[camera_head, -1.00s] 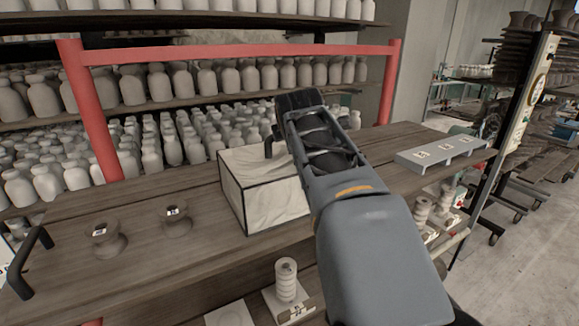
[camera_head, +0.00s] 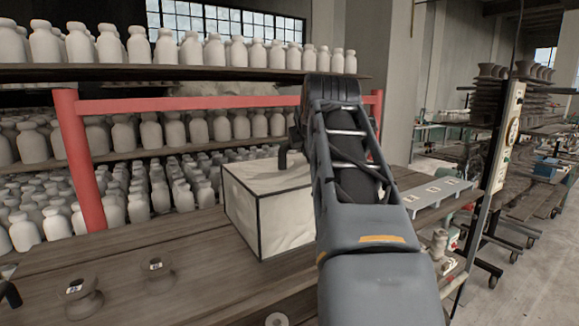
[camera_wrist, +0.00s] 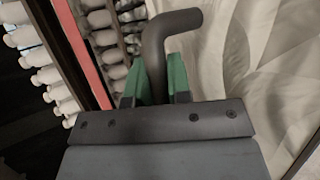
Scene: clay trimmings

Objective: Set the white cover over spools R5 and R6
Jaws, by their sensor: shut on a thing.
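The white cover (camera_head: 285,217) is a box with pale marbled faces and black edges, left of my arm in the head view. It looks held above the plank table, roughly upright. Its side fills the right of the wrist view (camera_wrist: 260,60). My gripper (camera_wrist: 156,82) is shut on its bent black handle (camera_wrist: 168,24), with green finger pads on either side. Two brown spools with small labels, a left one (camera_head: 84,302) and a right one (camera_head: 157,279), stand on the table left of the cover. Their labels are too small to read surely.
A red frame (camera_head: 78,150) stands behind the table (camera_head: 200,245), before shelves of white bottles (camera_head: 185,132). A grey rack with labels (camera_head: 435,192) lies at the table's right. A black handle shows at the left edge. Bare planks surround the two spools.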

